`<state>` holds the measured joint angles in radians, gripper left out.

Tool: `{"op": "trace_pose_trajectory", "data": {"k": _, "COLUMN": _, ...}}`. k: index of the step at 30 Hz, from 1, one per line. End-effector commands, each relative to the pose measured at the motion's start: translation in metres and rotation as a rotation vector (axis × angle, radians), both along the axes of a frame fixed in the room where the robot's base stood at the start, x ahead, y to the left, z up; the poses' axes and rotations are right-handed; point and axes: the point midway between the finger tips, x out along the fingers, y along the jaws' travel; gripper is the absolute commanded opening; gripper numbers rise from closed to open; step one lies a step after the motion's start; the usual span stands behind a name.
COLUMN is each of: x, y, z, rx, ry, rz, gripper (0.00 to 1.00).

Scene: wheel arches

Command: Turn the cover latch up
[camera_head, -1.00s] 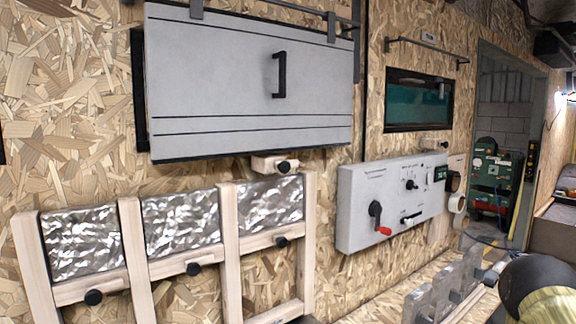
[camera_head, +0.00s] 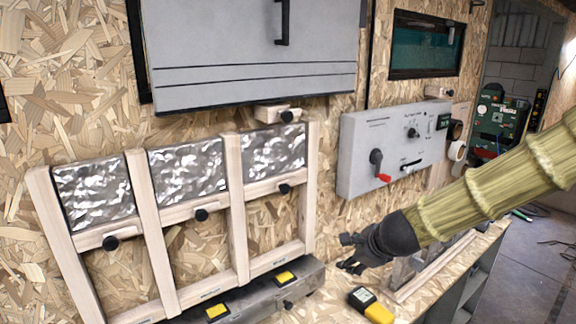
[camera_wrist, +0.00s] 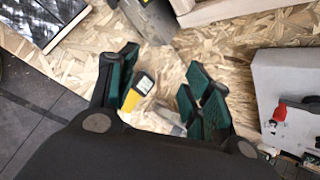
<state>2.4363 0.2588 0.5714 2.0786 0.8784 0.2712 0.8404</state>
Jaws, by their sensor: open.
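The grey cover (camera_head: 215,40) hangs on the chipboard wall in the head view, with a black handle (camera_head: 283,25). Just below its lower edge, right of centre, is a small pale wooden block with a black knob, which looks like the cover latch (camera_head: 273,113). The block lies roughly level. My gripper (camera_head: 346,253) is below and to the right of the latch, well apart from it, in front of the wall above the bench. In the wrist view my gripper (camera_wrist: 158,80) is open, with green-padded fingers spread and nothing held. The latch cannot be identified in the wrist view.
A wooden frame with metallic panels (camera_head: 185,180) and black knobs stands below the cover. A grey control box (camera_head: 355,135) with a red-tipped lever is right of the latch. A yellow device (camera_head: 372,305) lies on the bench under my gripper.

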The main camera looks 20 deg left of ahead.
Motion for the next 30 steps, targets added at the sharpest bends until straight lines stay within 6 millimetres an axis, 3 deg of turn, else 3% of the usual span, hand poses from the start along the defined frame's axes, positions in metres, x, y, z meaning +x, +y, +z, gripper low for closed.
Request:
{"op": "trace_pose_trajectory", "data": {"k": 1, "x": 0.009, "y": 0.014, "z": 0.045, "rx": 0.072, "ry": -0.012, "rz": -0.036, "gripper": 0.5}}
{"op": "trace_pose_trajectory", "data": {"k": 5, "x": 0.017, "y": 0.046, "z": 0.146, "rx": 0.266, "ry": -0.008, "rz": -0.117, "gripper": 0.5}}
{"op": "trace_pose_trajectory", "data": {"k": 9, "x": 0.012, "y": 0.076, "z": 0.253, "rx": 0.471, "ry": 0.01, "rz": -0.175, "gripper": 0.5}}
{"op": "trace_pose_trajectory", "data": {"k": 12, "x": 0.002, "y": 0.09, "z": 0.312, "rx": 0.583, "ry": 0.028, "rz": -0.194, "gripper": 0.5}}
{"op": "trace_pose_trajectory", "data": {"k": 15, "x": -0.006, "y": 0.1, "z": 0.351, "rx": 0.659, "ry": 0.043, "rz": -0.202, "gripper": 0.5}}
{"op": "trace_pose_trajectory", "data": {"k": 20, "x": -0.012, "y": 0.107, "z": 0.375, "rx": 0.708, "ry": 0.058, "rz": -0.205, "gripper": 0.5}}
{"op": "trace_pose_trajectory", "data": {"k": 30, "x": 0.004, "y": 0.126, "z": 0.365, "rx": 0.71, "ry": 0.06, "rz": -0.206, "gripper": 0.5}}
